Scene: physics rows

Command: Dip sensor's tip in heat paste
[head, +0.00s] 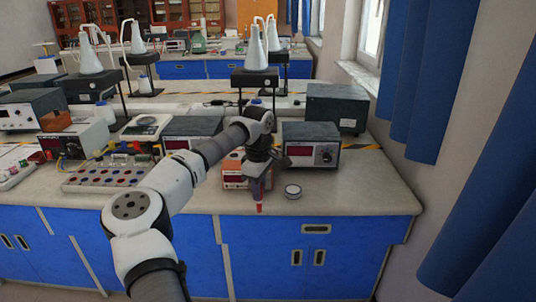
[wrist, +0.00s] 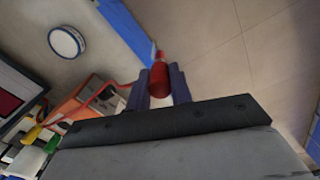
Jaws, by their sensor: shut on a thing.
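My gripper (head: 257,188) is shut on the red sensor (head: 259,208), near the front edge of the lab bench. A red cable shows beside the fingers. A small round tub with a white top (head: 292,190), which looks like the heat paste, stands on the bench to the right of the sensor. It also shows in the wrist view (wrist: 66,42) at upper left. The sensor and the tub are apart.
An orange-fronted box (head: 233,172) stands close behind my gripper. A grey instrument with a display (head: 311,146) is behind the tub. A pegged board (head: 108,175) lies to the left. Bare bench top (head: 365,190) lies right of the tub.

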